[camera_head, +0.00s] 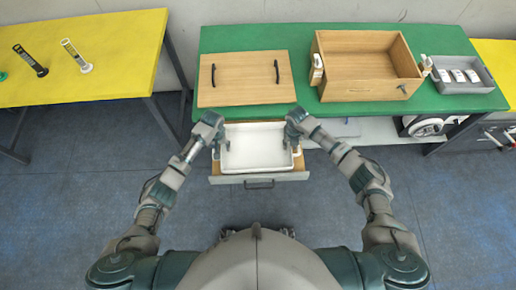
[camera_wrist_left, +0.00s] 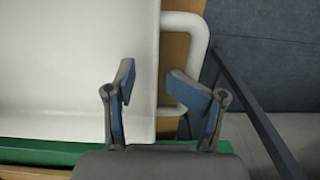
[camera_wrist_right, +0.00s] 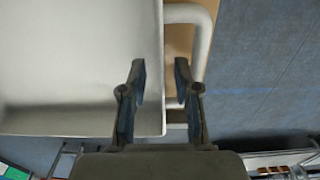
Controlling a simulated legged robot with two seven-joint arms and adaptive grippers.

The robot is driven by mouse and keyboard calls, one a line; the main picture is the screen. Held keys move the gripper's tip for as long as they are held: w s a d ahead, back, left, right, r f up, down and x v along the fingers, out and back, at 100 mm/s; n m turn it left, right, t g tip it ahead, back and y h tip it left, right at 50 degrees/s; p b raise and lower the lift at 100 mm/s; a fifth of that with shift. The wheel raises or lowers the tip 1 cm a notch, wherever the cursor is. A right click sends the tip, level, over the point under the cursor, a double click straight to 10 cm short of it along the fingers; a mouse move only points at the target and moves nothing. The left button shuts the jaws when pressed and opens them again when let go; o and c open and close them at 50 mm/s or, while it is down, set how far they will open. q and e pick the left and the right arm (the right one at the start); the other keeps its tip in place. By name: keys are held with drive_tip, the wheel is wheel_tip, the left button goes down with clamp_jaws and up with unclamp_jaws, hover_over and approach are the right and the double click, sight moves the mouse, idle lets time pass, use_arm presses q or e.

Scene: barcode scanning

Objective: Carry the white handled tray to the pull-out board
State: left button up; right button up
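The white handled tray (camera_head: 256,148) rests on the wooden pull-out board (camera_head: 226,179), which sticks out below the green table's front edge. My left gripper (camera_head: 216,147) is at the tray's left end and my right gripper (camera_head: 297,147) at its right end. In the left wrist view, the fingers (camera_wrist_left: 155,85) are wide open, one over the tray (camera_wrist_left: 80,70) and one by its white handle (camera_wrist_left: 203,45). In the right wrist view, the fingers (camera_wrist_right: 160,72) are apart, either side of the tray's edge, near the handle (camera_wrist_right: 203,40). Neither gripper visibly clamps a handle.
The green table (camera_head: 298,38) holds a wooden panel with two black handles (camera_head: 245,78), an open wooden box (camera_head: 362,92) and a grey bin with white items (camera_head: 464,87). A yellow table (camera_head: 105,40) stands at the left. Floor on both sides is clear.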

drive_tip(key=shift+a, duration=0.15)
drive_tip(key=shift+r, duration=0.2)
use_arm(q)
wheel_tip(320, 180, up, 12)
drive_tip(key=shift+w+f, duration=0.15)
use_arm(e)
wheel_tip(320, 180, up, 12)
drive_tip(key=shift+w+f, duration=0.15)
drive_tip(key=shift+f, duration=0.1)
